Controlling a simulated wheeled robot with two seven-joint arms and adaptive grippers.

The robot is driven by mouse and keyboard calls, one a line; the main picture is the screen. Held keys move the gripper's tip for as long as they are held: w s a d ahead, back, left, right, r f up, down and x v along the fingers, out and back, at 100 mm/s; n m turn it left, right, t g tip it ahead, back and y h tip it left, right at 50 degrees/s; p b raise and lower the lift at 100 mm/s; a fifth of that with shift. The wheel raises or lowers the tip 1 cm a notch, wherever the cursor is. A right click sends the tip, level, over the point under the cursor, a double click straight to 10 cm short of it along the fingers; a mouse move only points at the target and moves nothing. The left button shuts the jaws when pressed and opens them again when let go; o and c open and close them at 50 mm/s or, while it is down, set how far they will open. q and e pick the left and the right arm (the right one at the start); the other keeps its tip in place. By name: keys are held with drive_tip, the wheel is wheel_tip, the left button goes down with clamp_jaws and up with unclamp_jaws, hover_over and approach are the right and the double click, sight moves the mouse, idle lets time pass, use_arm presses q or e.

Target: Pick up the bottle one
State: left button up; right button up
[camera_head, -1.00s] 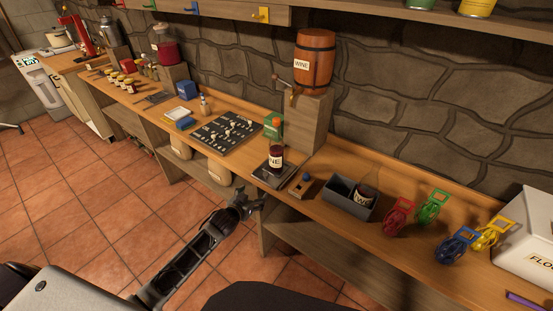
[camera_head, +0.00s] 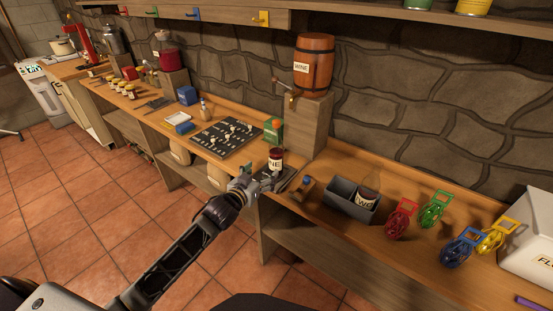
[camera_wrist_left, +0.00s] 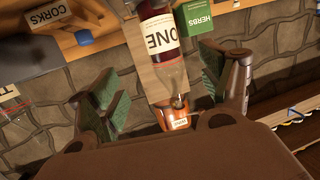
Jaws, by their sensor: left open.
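Bottle one (camera_head: 276,155) is dark with a pale label reading "NE" in the head view and stands upright at the near edge of the counter. In the left wrist view the bottle (camera_wrist_left: 160,45) shows its "ONE" label and clear neck. My left gripper (camera_head: 262,179) is open just in front of the bottle and hides its lower part. In the left wrist view my gripper (camera_wrist_left: 167,83) has its green-padded fingers apart, the bottle showing between them. I cannot tell whether either finger touches it. My right gripper is not in view.
A green herbs box (camera_head: 272,130) stands behind the bottle, beside a wooden post with a wine barrel (camera_head: 314,61). To the right, a grey bin (camera_head: 340,200) holds another labelled bottle (camera_head: 366,197). A dark pegboard (camera_head: 226,136) lies left.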

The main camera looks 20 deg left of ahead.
sight(274, 160)
use_arm(q)
drive_tip(key=shift+x, duration=3.1)
drive_tip(key=shift+w+d+f, duration=0.1)
drive_tip(key=shift+w+f, duration=0.05)
drive_tip(key=shift+w, duration=0.5)
drive_tip(key=shift+w+f, duration=0.1)
drive_tip(key=shift+w, duration=0.45)
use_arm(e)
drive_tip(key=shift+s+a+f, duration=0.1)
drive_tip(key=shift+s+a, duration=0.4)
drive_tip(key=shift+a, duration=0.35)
use_arm(q)
drive_tip(key=shift+w, duration=0.15)
